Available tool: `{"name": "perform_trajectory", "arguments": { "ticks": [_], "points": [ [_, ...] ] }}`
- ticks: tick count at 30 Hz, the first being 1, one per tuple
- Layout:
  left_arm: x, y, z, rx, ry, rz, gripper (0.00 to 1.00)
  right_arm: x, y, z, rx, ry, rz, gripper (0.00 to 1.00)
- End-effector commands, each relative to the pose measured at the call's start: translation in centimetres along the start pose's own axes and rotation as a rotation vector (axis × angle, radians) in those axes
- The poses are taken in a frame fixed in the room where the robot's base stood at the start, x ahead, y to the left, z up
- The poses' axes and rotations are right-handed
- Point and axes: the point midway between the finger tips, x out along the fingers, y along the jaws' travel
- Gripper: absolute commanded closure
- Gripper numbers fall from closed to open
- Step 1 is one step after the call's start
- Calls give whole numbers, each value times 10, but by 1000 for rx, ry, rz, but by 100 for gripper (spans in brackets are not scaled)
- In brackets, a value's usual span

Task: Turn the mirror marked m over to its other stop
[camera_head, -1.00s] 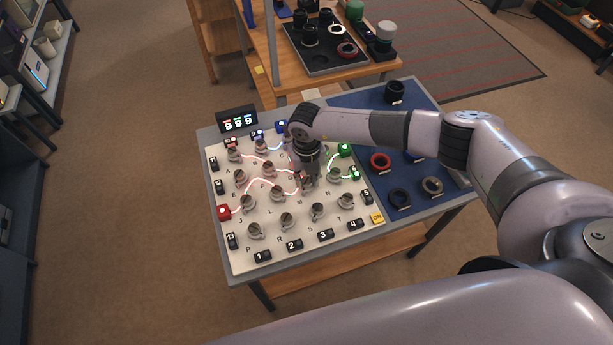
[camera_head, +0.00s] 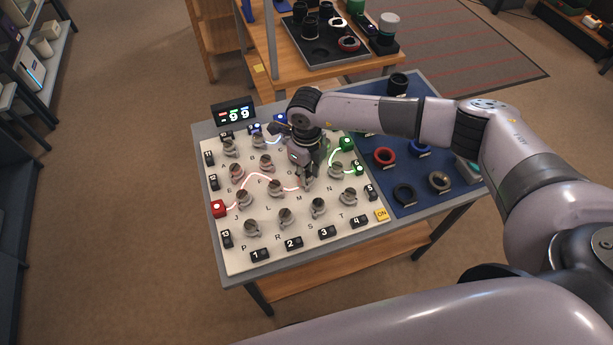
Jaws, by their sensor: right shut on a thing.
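The white board (camera_head: 262,243) carries several small round mirrors on knobs, each with a letter beside it. The mirror marked M (camera_head: 307,186) stands right of the middle, just above its letter, and is largely hidden by my right gripper. My right gripper (camera_head: 306,178) points down from above and is shut on that mirror. Which stop the mirror rests at cannot be told. My left gripper is not in view.
A display (camera_head: 234,115) stands behind. A blue mat (camera_head: 417,189) holds several rings. Neighbouring mirrors (camera_head: 318,207) stand close to the gripper.

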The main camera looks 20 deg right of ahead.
Motion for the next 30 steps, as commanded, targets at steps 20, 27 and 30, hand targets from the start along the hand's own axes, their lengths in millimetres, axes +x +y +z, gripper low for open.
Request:
{"name": "perform_trajectory", "arguments": {
  "ticks": [20, 27, 30],
  "points": [
    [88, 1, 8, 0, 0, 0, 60, 5, -1, 1, -640, -4, -3, 100],
    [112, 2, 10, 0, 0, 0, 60, 4, 0, 1, -834, -4, -3, 100],
    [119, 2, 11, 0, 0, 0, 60, 3, -1, 1, -898, -3, -4, 100]
  ]
}}
